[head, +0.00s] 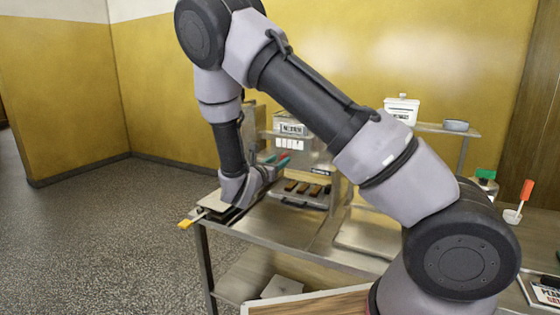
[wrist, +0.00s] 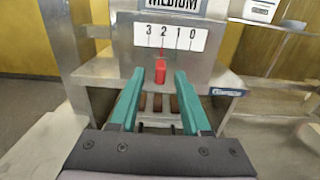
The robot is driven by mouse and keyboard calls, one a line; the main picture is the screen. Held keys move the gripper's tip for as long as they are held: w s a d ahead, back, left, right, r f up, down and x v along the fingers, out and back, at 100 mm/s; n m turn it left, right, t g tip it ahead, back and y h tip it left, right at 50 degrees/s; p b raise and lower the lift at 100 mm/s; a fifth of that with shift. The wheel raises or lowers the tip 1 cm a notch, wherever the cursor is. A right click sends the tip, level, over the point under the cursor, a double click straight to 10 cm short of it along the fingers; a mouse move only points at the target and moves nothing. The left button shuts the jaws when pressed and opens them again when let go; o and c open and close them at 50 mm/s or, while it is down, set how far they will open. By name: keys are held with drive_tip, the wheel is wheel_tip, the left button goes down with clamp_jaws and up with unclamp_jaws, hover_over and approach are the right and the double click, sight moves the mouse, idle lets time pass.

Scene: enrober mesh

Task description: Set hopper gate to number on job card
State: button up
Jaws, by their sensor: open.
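The hopper (head: 310,150) is a grey metal box with a sign reading MEDIUM (wrist: 172,4). Its white scale (wrist: 171,37) reads 3, 2, 1, 0 from left to right. A red gate tab (wrist: 160,72) hangs below the scale, with a thin red pointer at the 2. My gripper (wrist: 158,85) is open, its teal fingers on either side of the tab in the wrist view, with gaps showing; I cannot tell whether the tips reach its depth. My gripper also shows in the head view (head: 278,161). I cannot identify a job card for certain.
Brown bars (head: 303,187) lie on a tray below the hopper. The metal table (head: 284,224) is mostly clear in front. A white box (head: 402,110) and a grey dish (head: 456,126) stand on a shelf behind. A partly cut-off printed card (head: 545,291) lies at the lower right.

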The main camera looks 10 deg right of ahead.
drive_tip(key=v, duration=0.9)
drive_tip(key=shift+s+a, duration=0.15)
drive_tip(key=shift+s, duration=0.05)
drive_tip(key=s+d+r+m+g+y, duration=0.1)
drive_tip(key=s+d+r+m+g, duration=0.3)
drive_tip(key=s+d+m+g, duration=0.4)
drive_tip(key=s+d+r+m+g+y, duration=0.25)
drive_tip(key=d+r+m+g, duration=0.2)
drive_tip(key=d+m, duration=0.55)
drive_tip(key=s+a+r+m+t+y, duration=0.1)
drive_tip(key=s+r+m+t+y, duration=0.4)
drive_tip(key=s+r+m+y, duration=0.4)
wheel_tip(320, 180, up, 5)
drive_tip(key=s+m, duration=0.2)
drive_tip(key=m, duration=0.4)
drive_tip(key=shift+s+a, duration=0.3)
drive_tip(key=shift+a, duration=0.1)
drive_tip(key=shift+a, duration=0.1)
